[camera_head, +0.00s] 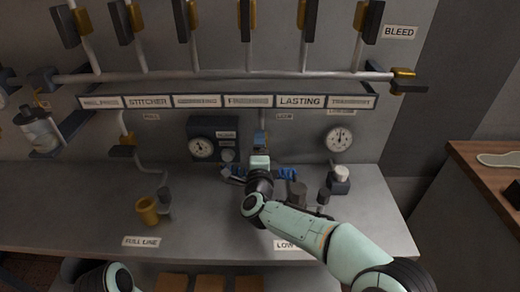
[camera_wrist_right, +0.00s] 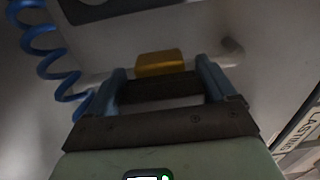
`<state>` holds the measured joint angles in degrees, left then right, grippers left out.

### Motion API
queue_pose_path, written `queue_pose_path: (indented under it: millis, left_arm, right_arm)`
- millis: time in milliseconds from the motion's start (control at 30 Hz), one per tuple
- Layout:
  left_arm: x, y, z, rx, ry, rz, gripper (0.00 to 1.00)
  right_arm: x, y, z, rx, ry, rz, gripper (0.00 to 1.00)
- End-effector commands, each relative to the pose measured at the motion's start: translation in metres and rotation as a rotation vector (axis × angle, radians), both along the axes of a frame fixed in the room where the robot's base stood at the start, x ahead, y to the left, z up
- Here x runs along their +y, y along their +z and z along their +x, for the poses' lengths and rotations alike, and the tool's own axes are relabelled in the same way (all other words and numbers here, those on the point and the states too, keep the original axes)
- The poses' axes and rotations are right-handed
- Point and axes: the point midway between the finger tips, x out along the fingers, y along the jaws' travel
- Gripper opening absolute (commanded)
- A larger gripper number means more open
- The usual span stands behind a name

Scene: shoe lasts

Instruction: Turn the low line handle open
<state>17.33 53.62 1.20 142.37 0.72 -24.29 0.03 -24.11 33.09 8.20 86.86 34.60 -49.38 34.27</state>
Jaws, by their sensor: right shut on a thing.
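My right gripper (camera_head: 261,138) is near the middle of the panel, below the row of labels. In the right wrist view its two blue fingers (camera_wrist_right: 163,82) stand on either side of a dark valve handle (camera_wrist_right: 160,90) and are shut on it. A yellow valve body (camera_wrist_right: 160,63) sits behind the handle on a grey pipe. The handle appears to be the low line handle; in the head view my gripper and wrist hide it. A partly covered label starting "LOW" (camera_head: 288,245) is on the bench front below. My left gripper is out of view.
A dark gauge box (camera_head: 203,148) is left of my right gripper, and a round gauge (camera_head: 339,139) is to its right. A blue coiled hose (camera_wrist_right: 45,50) hangs close by. Yellow valves with dark handles line the pipe above.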

Motion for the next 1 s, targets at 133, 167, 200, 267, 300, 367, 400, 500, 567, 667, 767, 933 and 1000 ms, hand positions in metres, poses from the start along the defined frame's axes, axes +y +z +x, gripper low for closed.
queue_pose_path:
  millis: [133,167,200,267,300,367,400,500,567,667,767,933,1000]
  left_arm:
    - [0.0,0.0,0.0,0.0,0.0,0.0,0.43]
    - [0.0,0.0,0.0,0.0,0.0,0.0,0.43]
    - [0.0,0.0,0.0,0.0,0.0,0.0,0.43]
    - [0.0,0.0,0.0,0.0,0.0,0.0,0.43]
    - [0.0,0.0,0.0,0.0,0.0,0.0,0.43]
    - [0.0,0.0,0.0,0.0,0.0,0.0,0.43]
    - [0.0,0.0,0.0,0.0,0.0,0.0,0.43]
    - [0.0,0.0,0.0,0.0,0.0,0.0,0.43]
    - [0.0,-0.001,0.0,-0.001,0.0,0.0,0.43]
    - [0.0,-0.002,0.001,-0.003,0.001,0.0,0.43]
    - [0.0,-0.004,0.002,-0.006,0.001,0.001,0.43]
    - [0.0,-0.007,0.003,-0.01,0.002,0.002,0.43]
    - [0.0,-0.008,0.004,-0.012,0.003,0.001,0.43]
  right_arm:
    - [0.001,0.0,0.0,-0.001,0.002,-0.003,0.54]
    - [0.001,0.0,0.0,-0.001,0.002,-0.003,0.54]
    - [0.001,0.0,0.0,-0.001,0.002,-0.003,0.91]
    - [0.001,0.0,0.0,-0.001,0.002,-0.003,1.0]
    - [0.001,0.0,0.0,-0.001,0.002,-0.003,1.0]
    - [0.001,0.0,0.0,0.0,0.002,-0.002,1.0]
    - [0.001,0.0,0.0,0.0,0.002,-0.002,1.0]
    - [0.001,0.0,-0.002,0.0,0.002,-0.001,1.0]
    - [0.001,0.0,-0.005,0.001,0.002,-0.001,1.0]
    - [0.001,0.0,-0.016,0.0,0.002,0.0,1.0]
    - [0.001,0.0,-0.034,0.0,0.003,-0.002,1.0]
    - [0.001,0.001,-0.073,-0.002,0.004,-0.001,1.0]
    - [0.001,0.0,-0.088,-0.002,0.004,-0.002,1.0]
